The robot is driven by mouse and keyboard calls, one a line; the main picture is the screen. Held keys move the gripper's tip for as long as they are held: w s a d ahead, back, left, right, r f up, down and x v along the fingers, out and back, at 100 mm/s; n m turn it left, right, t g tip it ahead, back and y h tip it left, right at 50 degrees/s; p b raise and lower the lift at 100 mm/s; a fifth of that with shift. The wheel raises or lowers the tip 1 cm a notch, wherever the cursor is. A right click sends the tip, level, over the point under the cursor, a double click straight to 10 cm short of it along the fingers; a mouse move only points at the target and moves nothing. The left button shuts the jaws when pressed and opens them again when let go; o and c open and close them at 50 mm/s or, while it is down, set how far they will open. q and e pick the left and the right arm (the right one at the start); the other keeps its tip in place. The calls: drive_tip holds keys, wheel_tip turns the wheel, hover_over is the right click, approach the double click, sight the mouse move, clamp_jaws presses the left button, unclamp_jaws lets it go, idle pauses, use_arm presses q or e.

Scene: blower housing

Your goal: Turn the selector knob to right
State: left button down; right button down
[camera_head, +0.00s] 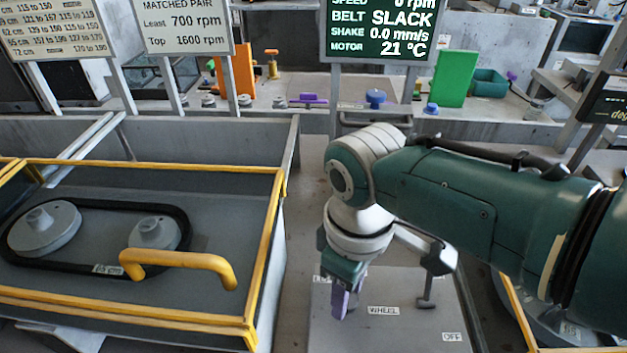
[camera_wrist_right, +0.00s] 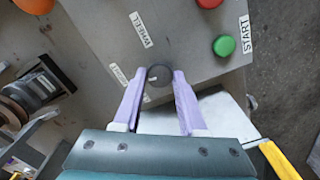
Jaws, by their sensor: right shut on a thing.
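The selector knob (camera_wrist_right: 159,74) is a small dark round knob on the grey control panel (camera_wrist_right: 190,62). In the right wrist view it sits between the two purple fingertips of my right gripper (camera_wrist_right: 158,80), which is shut on it. In the head view my right gripper (camera_head: 341,300) points down at the panel's left part and hides the knob. A "WHEEL" label (camera_head: 383,311) is on the panel right of the gripper. Another label by the knob is partly covered and hard to read. Which way the knob points is too small to tell. My left gripper is not in view.
A green button (camera_wrist_right: 223,46) beside a "START" label and a red button (camera_wrist_right: 208,3) are on the same panel. Left of the panel is a yellow-framed guard (camera_head: 150,166) with a yellow handle (camera_head: 185,261) over a belt and pulleys. A display (camera_head: 382,30) reads belt slack.

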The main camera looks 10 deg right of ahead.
drive_tip(key=shift+c, duration=2.3)
unclamp_jaws()
wheel_tip(320, 180, up, 10)
drive_tip(key=p, duration=0.4)
